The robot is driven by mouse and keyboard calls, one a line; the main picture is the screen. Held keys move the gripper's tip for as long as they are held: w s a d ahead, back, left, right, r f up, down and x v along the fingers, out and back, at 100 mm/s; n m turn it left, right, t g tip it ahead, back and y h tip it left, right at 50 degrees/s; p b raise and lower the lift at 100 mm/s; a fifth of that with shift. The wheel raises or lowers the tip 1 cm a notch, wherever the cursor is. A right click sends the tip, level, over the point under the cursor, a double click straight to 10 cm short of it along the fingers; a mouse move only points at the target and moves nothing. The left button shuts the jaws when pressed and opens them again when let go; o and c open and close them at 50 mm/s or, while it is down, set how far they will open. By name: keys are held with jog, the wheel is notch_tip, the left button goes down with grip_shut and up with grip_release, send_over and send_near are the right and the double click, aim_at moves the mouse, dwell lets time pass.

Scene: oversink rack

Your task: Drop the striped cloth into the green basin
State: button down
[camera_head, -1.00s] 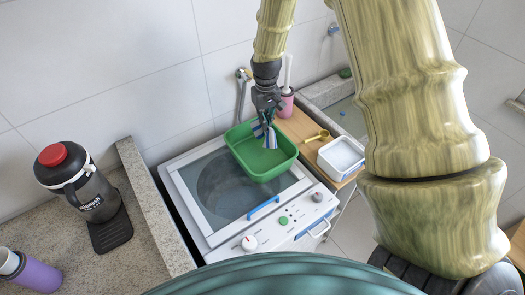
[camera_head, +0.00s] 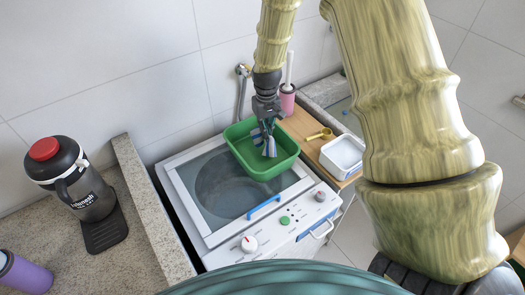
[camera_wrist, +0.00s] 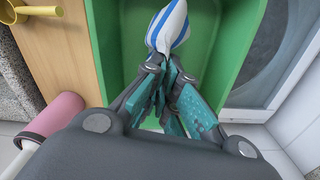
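The striped cloth (camera_head: 267,145), blue and white, hangs from my gripper (camera_head: 264,119) over the green basin (camera_head: 284,164). The basin sits on the back right of the washing machine's lid. In the wrist view, the cloth (camera_wrist: 170,27) sticks out beyond the close-set teal fingers of my gripper (camera_wrist: 166,78), with the basin floor (camera_wrist: 210,65) beneath. The fingers are shut on the cloth. Its held part is hidden between them. I cannot tell whether the cloth's lower end touches the basin floor.
The washing machine (camera_head: 213,237) stands below the basin. A wooden board (camera_head: 300,125) to the right bears a yellow scoop (camera_head: 319,135) and a white tub (camera_head: 343,155). A pink holder (camera_head: 287,99) stands behind. A black jug (camera_head: 75,180) is on the left counter.

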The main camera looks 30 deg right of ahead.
jog(key=c, duration=1)
grip_release()
jog(key=shift+c, duration=0.2)
jog(key=o, duration=0.7)
jog(key=shift+r, duration=0.1)
notch_tip(320, 180, up, 5)
jog(key=p, duration=0.3)
jog(key=shift+r+p, duration=0.15)
jog(key=shift+p, duration=0.2)
jog(key=shift+r, duration=0.1)
notch_tip(320, 180, up, 12)
jog(key=shift+f, duration=0.1)
